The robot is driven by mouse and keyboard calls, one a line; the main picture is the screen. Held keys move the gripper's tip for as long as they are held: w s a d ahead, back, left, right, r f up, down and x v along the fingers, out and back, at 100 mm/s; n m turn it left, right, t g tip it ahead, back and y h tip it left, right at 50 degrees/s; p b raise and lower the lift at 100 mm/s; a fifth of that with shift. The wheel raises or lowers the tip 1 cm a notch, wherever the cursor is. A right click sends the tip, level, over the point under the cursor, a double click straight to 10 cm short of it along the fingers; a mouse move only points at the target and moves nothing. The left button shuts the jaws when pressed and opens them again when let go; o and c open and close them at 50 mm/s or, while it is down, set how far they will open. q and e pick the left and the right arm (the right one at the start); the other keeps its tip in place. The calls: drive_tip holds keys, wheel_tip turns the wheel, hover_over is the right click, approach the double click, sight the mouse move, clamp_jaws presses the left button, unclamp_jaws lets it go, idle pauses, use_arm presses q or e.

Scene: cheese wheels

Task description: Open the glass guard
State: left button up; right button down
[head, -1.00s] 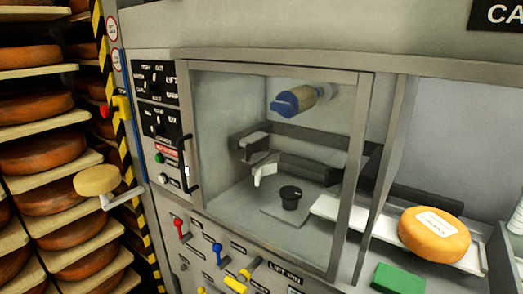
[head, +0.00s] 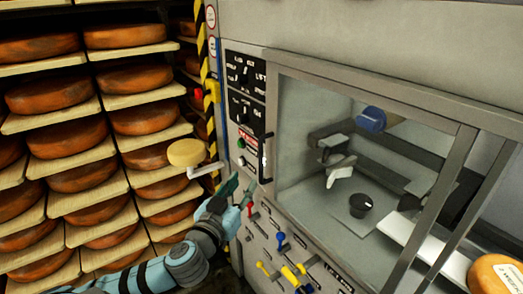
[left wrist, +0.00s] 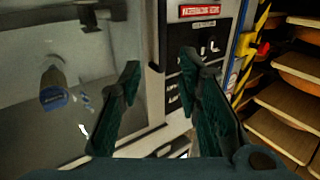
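The glass guard (head: 395,150) is a clear pane in a grey frame on the front of the grey machine, and it looks closed. Its black upright handle (head: 267,158) is at the left edge of the frame. In the left wrist view the handle (left wrist: 158,35) shows at the top, beyond the gap between my fingers. My left gripper (head: 240,190) is just below and left of the handle in the head view. In the left wrist view its dark green fingers (left wrist: 160,85) are apart, with nothing held between them. My right gripper is not in view.
Black control panels (head: 246,75) with knobs are left of the guard. Red, blue and yellow levers (head: 280,240) stick out below it. A crank with a round tan knob (head: 187,152) juts out at the left. Shelves of cheese wheels (head: 75,140) fill the left side.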

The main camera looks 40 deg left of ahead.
sight(260, 160)
use_arm(q)
drive_tip(key=p+x, duration=0.1)
drive_tip(key=x, duration=1.3)
drive_tip(key=shift+a+f, duration=0.15)
drive_tip(key=shift+f, duration=0.05)
clamp_jaws()
